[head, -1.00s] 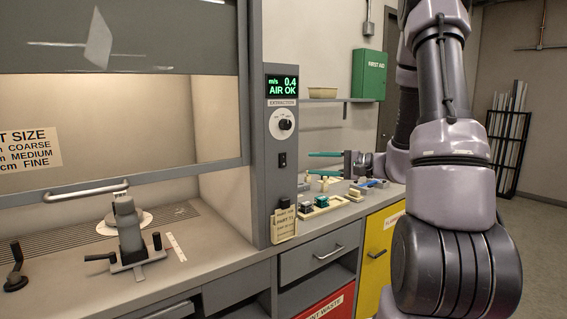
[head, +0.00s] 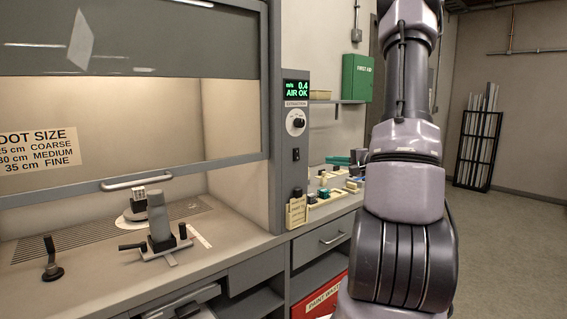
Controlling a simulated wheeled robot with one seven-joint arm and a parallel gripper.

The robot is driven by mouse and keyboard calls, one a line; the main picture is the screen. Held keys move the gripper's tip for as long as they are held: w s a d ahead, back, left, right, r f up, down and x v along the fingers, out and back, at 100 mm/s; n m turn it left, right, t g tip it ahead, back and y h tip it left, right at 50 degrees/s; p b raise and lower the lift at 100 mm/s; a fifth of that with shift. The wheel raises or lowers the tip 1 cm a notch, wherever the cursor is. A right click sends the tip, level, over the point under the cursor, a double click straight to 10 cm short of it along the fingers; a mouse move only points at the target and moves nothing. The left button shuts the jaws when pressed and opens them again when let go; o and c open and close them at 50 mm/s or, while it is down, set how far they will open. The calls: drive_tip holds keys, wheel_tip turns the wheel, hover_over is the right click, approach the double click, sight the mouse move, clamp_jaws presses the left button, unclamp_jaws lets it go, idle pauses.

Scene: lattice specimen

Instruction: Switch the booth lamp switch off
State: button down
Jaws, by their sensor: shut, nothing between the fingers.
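A small black rocker switch (head: 296,154) sits on the grey post right of the booth, below the extraction dial; I take it to be the booth lamp switch. Its position is too small to read. The spray booth (head: 135,188) is lit warmly inside. My gripper (head: 338,160) shows only as teal fingers to the right of the switch, apart from it, over the side bench. It is shut and empty, and my arm hides much of it.
The extraction dial (head: 296,122) and green display (head: 297,88) are above the switch. The side bench (head: 318,222) holds trays of small items. A green first aid box (head: 357,78) is on the wall.

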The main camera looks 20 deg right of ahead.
drive_tip(key=shift+s+a, duration=0.1)
drive_tip(key=shift+s, duration=0.05)
approach(297, 158)
drive_tip(key=x, duration=0.6)
drive_tip(key=shift+w+a, duration=0.1)
drive_tip(key=shift+w, duration=0.3)
drive_tip(key=shift+w+a+f, duration=0.1)
drive_tip(key=shift+w, duration=0.05)
idle(0.5)
